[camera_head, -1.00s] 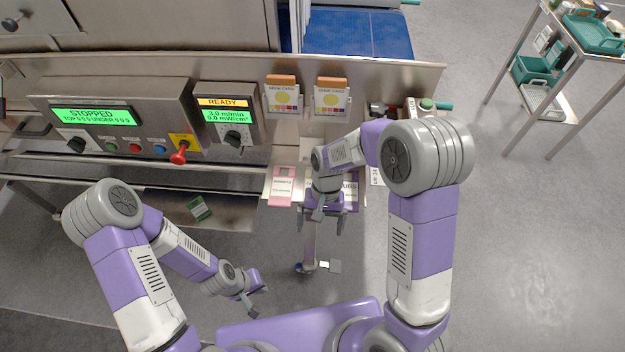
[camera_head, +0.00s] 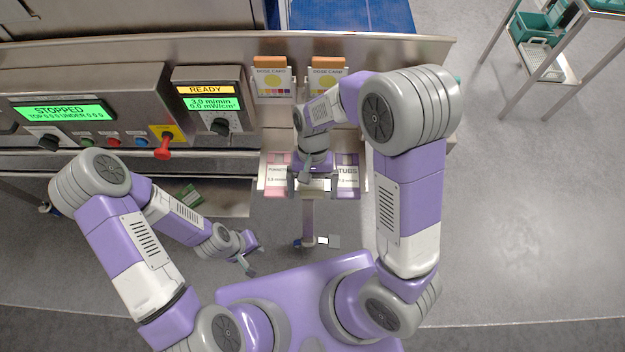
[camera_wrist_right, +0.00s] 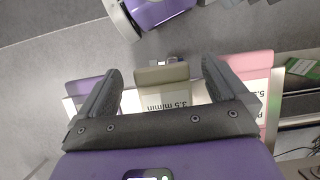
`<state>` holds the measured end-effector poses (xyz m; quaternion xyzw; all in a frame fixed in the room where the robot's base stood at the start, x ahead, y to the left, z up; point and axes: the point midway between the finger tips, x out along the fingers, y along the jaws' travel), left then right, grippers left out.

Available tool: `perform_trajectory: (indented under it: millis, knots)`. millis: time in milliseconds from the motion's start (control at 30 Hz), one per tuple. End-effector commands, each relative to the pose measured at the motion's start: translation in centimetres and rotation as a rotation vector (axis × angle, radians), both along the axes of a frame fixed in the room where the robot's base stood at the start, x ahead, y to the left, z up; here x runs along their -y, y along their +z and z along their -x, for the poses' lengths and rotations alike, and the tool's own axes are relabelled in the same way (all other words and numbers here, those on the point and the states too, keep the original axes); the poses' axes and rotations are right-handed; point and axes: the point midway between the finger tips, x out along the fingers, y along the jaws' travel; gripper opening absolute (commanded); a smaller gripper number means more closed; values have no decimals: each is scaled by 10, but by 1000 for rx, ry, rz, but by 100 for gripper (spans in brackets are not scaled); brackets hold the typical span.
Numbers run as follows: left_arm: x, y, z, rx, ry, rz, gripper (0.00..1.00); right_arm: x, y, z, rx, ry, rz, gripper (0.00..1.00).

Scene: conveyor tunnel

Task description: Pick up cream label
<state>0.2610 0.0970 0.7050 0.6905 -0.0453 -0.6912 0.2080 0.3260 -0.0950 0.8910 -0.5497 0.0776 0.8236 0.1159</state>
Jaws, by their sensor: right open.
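The cream label (camera_wrist_right: 162,76), with an olive-beige end and a white face reading "3.5 m/min", is in the right wrist view between my right gripper's fingers. My right gripper (camera_wrist_right: 160,68) is open, with one finger on each side of it; contact cannot be told. In the head view my right gripper (camera_head: 312,184) is over the middle of the label row and mostly hides the cream label. My left gripper (camera_head: 247,260) hangs low in front of the machine, away from the labels; its jaws are too small to read.
A pink label (camera_head: 276,178) lies left of the cream one and a purple label (camera_head: 347,175) right of it. Two dose cards (camera_head: 272,80) stand behind. A control panel (camera_head: 85,110) reads STOPPED. A trolley (camera_head: 545,62) stands at far right.

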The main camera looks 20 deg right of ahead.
Motion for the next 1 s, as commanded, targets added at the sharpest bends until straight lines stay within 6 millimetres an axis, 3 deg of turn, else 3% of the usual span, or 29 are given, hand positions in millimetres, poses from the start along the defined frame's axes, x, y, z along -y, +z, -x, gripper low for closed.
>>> perform_trajectory:
  millis: [267,633,867,1000]
  knots:
    - [0,0,0,1,0,0,0,0,-2,1,0,0,0,98]
    - [0,0,0,1,0,0,0,0,-2,1,0,0,0,42]
    - [0,0,0,1,0,0,0,0,-1,1,1,0,-1,40]
    - [0,5,0,1,0,0,0,-1,13,0,4,1,-3,40]
